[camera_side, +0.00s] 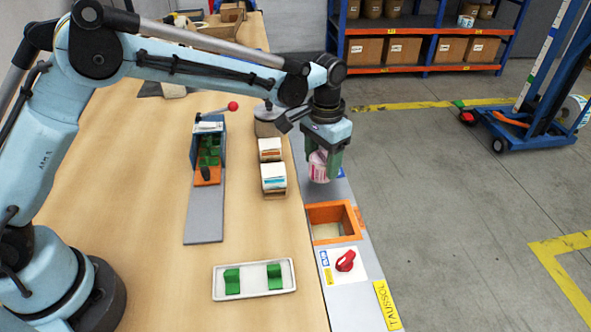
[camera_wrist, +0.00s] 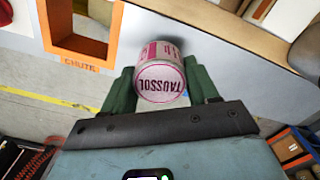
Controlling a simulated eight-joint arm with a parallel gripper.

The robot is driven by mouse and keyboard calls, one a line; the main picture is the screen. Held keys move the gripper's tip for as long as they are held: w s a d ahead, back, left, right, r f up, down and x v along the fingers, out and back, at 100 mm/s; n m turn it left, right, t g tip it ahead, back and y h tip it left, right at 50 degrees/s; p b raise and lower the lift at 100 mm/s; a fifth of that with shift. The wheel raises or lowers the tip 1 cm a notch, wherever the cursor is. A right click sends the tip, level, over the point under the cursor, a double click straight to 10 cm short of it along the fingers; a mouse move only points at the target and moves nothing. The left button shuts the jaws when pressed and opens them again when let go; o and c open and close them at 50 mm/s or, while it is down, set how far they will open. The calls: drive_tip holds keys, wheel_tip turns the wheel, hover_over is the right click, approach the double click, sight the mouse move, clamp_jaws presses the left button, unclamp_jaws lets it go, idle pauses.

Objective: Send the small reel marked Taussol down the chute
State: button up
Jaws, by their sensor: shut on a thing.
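My gripper (camera_wrist: 160,92) is shut on a small white and pink reel (camera_wrist: 162,78), its green fingers on either side of it. The label on the reel's end reads TAUSSOL, upside down in the wrist view. In the side view the reel (camera_side: 319,167) hangs from my gripper (camera_side: 326,162) above the grey strip along the table's right edge. The chute is an orange square frame (camera_side: 312,213) set in that strip, nearer the camera than the reel and apart from it. In the wrist view the chute frame (camera_wrist: 72,42) stands left of the reel, with a CHUTE label below it.
A red knob (camera_side: 346,261) on a white panel and a yellow TAUSSOL plate (camera_side: 387,305) lie nearer than the chute.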

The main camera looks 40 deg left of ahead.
drive_tip(key=shift+r, duration=1.9)
drive_tip(key=s+d+r, duration=0.1)
drive_tip(key=s+d, duration=0.7)
drive_tip(key=shift+a+f, duration=0.2)
drive_tip(key=shift+f, duration=2.3)
drive_tip(key=o, duration=0.9)
drive_tip(key=shift+c, duration=0.2)
